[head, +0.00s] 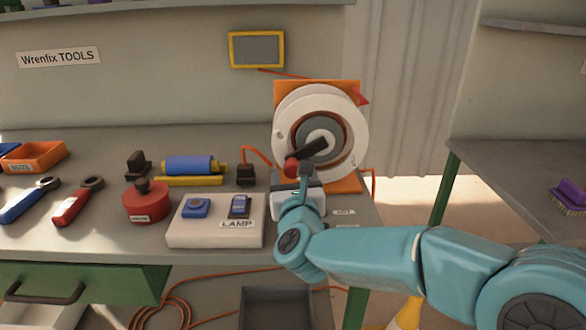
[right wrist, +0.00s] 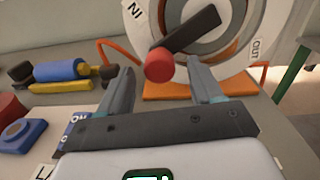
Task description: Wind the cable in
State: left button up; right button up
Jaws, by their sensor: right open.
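The cable reel (head: 352,122) is a white drum on an orange stand (head: 346,186) at the back of the bench. Its black crank arm (head: 315,149) ends in a red knob (head: 291,167) at the lower left of the hub. In the right wrist view the red knob (right wrist: 159,65) shows just beyond and between the finger tips. My right gripper (head: 304,172) is open and empty in front of the reel; in the right wrist view its two fingers (right wrist: 162,88) stand apart. Orange cable (head: 175,297) lies in loops below the bench. My left gripper is not in view.
A white lamp switch box (head: 216,231) stands left of my right gripper. A red round can (head: 146,202), a blue roller (head: 188,165) and wrenches (head: 78,200) lie further left. A grey bin (head: 275,307) sits below. Another bench (head: 530,165) is at right.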

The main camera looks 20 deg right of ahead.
aim_at(297, 119)
jog(key=shift+x, duration=1.45)
grip_shut()
jog(key=shift+a+b, duration=0.1)
jog(key=shift+b, duration=0.4)
jog(key=r+m+b, duration=0.1)
jog(key=m+b, duration=0.1)
jog(key=b, duration=0.1)
jog(key=r+m+b, duration=0.1)
jog(key=m+b, duration=0.1)
jog(key=b, duration=0.1)
jog(key=a+r+m+b, duration=0.1)
jog(key=m+b, duration=0.1)
jog(key=b, duration=0.1)
jog(key=shift+r+m, duration=0.3)
jog(key=shift+m, duration=0.1)
jog(key=r+m+b, duration=0.2)
jog(key=m, duration=0.1)
jog(key=shift+d+r+m, duration=0.25)
jog(key=shift+m, duration=0.05)
jog(key=r+m+b, duration=0.1)
jog(key=d+m, duration=0.1)
jog(key=m, duration=0.1)
jog(key=shift+s+r+b, duration=0.1)
jog(key=shift+r+b, duration=0.25)
jog(key=shift+b, duration=0.05)
jog(key=shift+s+d+r+m+b, duration=0.1)
jog(key=shift+d+r+m+b, duration=0.35)
jog(key=shift+m, duration=0.45)
jog(key=shift+a+r, duration=0.1)
jog(key=shift+r, duration=0.05)
